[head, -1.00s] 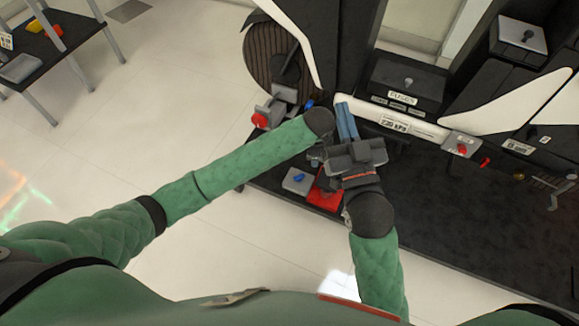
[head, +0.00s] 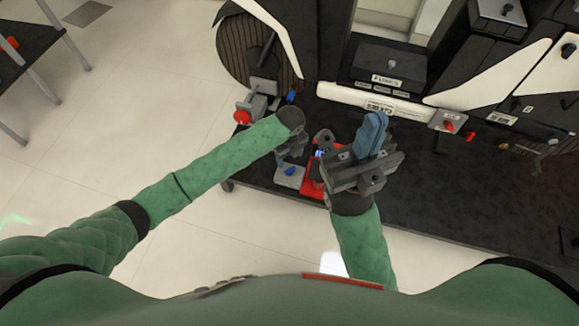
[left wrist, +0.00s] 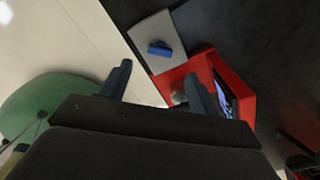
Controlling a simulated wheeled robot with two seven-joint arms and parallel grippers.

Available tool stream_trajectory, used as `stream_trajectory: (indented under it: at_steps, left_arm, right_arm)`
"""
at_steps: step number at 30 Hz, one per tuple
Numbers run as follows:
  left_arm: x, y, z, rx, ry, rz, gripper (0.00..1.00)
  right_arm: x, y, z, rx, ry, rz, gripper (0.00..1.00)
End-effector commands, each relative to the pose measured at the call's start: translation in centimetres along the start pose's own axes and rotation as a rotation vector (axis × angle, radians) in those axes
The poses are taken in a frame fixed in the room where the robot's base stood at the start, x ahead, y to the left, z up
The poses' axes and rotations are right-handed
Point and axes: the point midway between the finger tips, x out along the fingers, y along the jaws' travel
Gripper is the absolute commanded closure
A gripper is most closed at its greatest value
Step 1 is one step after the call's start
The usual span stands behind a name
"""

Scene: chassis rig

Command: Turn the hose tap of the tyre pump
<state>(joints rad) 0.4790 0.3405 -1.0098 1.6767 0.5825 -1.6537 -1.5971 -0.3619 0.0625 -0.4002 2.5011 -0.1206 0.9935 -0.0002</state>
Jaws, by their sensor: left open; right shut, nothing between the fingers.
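The tyre pump is a red box (head: 312,187) with a small screen, low at the near edge of the dark mat in the head view. Beside it is a light grey plate with a blue tap (head: 290,171). In the left wrist view the blue tap (left wrist: 160,48) lies beyond my fingertips, and the red pump (left wrist: 207,70) is to its right. My left gripper (left wrist: 158,76) is open and empty, pointing towards the plate, apart from the tap. My right gripper (head: 372,133) is shut and empty, above and right of the pump, hiding part of it.
A red knob (head: 242,117) on a grey block stands left of my left wrist. Another red knob (head: 449,127) is at the right on a plate. A black box (head: 389,70) with labels stands behind.

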Motion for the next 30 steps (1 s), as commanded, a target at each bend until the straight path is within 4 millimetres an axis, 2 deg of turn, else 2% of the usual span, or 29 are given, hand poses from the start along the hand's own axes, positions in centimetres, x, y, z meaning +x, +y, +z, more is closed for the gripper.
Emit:
stream_trajectory:
  at_steps: [8, 19, 23, 30]
  left_arm:
    - [2.1, 0.0, -0.1, 0.005, 0.001, 0.001, 0.38]
    - [7.1, 0.1, 0.0, 0.003, 0.0, 0.001, 0.38]
    - [7.8, 0.1, 0.0, 0.003, 0.0, 0.001, 0.38]
    - [7.8, 0.0, 0.0, 0.003, 0.0, 0.0, 0.4]
  right_arm:
    - [-0.4, -0.1, 0.1, 0.01, 0.003, 0.006, 1.0]
    - [-1.0, -0.4, 0.4, 0.041, 0.013, 0.02, 1.0]
    - [-1.0, -0.5, 0.4, 0.047, 0.013, 0.022, 1.0]
    - [-0.9, -0.5, 0.4, 0.048, 0.013, 0.022, 1.0]
